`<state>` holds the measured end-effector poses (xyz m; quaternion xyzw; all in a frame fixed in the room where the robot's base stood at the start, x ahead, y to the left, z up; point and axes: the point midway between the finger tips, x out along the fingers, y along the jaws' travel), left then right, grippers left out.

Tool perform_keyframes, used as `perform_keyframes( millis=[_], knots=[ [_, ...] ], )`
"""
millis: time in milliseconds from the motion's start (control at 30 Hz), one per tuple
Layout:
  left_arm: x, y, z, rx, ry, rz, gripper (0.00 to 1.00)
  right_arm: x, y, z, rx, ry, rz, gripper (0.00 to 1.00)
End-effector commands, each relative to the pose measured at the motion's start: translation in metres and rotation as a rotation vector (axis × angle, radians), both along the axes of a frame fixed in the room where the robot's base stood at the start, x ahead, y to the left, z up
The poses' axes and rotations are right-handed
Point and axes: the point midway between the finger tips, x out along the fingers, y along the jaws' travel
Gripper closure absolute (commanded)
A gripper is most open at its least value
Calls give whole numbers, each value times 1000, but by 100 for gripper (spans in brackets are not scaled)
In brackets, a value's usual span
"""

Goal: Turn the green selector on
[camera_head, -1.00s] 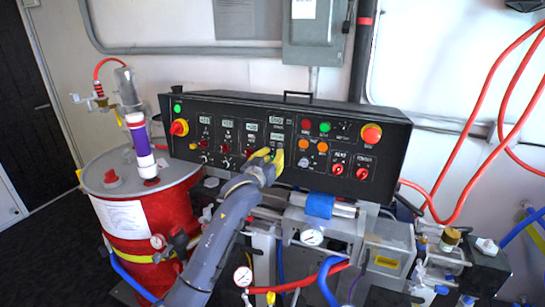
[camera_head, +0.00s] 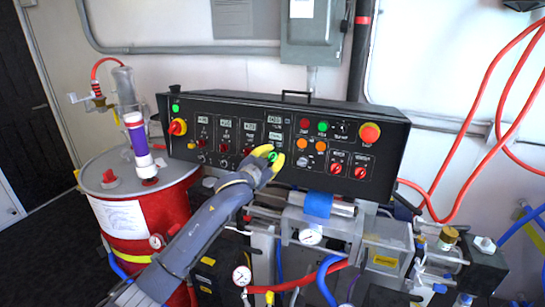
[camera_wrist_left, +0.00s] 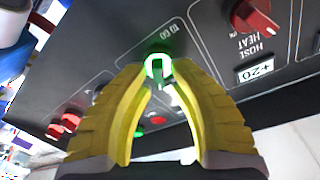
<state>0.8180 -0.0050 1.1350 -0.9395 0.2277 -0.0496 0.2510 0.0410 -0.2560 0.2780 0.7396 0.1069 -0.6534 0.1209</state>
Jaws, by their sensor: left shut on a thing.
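The green selector (camera_wrist_left: 157,66) is on the black control panel (camera_head: 230,112); it glows bright green in the wrist view. In the head view a small patch of its green (camera_head: 272,157) shows between the fingers. My left gripper (camera_head: 274,157), with yellow fingers, is at the lower middle of the panel front. In the wrist view its fingertips (camera_wrist_left: 159,72) are closed on the selector's knob, one on each side. The fingers partly cover the knob, so its exact angle is hard to read. My right gripper is not in view.
Red knobs (camera_head: 335,168) and orange buttons (camera_head: 320,146) sit close to the right of my gripper. A red drum (camera_head: 163,212) stands left. Pump hardware and hoses fill the space below the panel.

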Motion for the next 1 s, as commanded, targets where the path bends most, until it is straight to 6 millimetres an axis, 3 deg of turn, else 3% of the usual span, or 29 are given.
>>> perform_keyframes(
  millis=[467,500,533,1000],
  knots=[
    [0,0,2,10,-8,-2,100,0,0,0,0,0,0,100],
    [0,0,2,10,-8,-2,72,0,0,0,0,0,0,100],
    [0,0,2,10,-8,-2,69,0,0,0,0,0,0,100],
    [-8,4,0,12,-5,-2,68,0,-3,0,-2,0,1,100]
  ],
)
